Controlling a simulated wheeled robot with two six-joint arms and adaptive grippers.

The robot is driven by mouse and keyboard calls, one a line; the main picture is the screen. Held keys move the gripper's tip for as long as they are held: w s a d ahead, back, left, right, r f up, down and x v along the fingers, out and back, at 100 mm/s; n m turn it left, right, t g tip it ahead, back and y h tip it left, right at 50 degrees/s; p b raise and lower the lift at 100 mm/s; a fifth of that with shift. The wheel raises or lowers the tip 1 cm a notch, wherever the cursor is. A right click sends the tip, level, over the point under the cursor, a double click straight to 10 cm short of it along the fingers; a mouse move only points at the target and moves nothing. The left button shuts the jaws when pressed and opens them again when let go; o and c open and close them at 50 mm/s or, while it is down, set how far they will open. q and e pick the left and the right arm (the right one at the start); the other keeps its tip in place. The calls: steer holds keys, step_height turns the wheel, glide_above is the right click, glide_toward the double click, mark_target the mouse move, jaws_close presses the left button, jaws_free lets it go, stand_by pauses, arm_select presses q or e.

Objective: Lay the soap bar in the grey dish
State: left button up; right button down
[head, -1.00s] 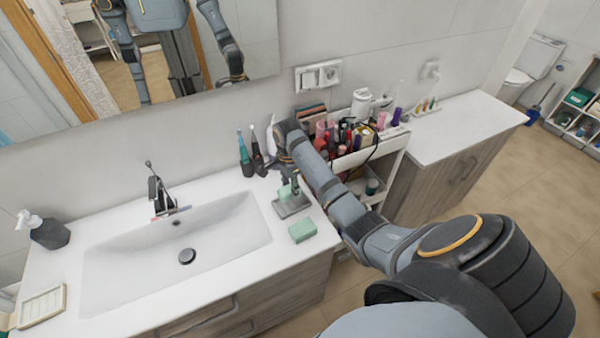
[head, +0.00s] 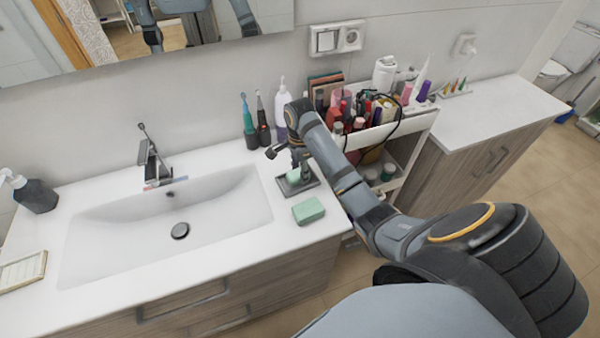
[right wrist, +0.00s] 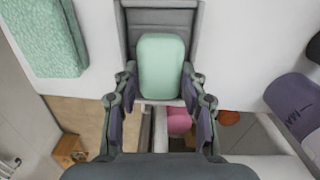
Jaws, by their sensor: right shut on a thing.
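The smooth pale green soap bar (head: 293,176) is at the grey dish (head: 302,188), by the counter's right end. In the right wrist view the soap bar (right wrist: 160,68) lies over the ribbed grey dish (right wrist: 160,18), lengthwise along it. My right gripper (head: 296,170) is above the dish. In the right wrist view its fingers (right wrist: 160,88) are shut on the near end of the soap bar. I cannot tell whether the soap bar touches the dish floor. My left gripper is not in view.
A speckled green sponge-like block (head: 308,210) lies in front of the dish. Two toothbrushes (head: 256,120) and a white pump bottle (head: 281,112) stand behind. A crowded cosmetics cart (head: 410,130) is to the right. The sink (head: 165,225) is to the left.

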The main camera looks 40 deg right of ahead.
steer(key=shift+s+a+r, duration=0.15)
steer(key=shift+a, duration=0.05)
steer(key=c, duration=1)
jaws_free()
steer(key=shift+f, duration=0.25)
steer(key=shift+c, duration=0.2)
steer(key=o, duration=0.3)
steer(key=shift+d, duration=0.1)
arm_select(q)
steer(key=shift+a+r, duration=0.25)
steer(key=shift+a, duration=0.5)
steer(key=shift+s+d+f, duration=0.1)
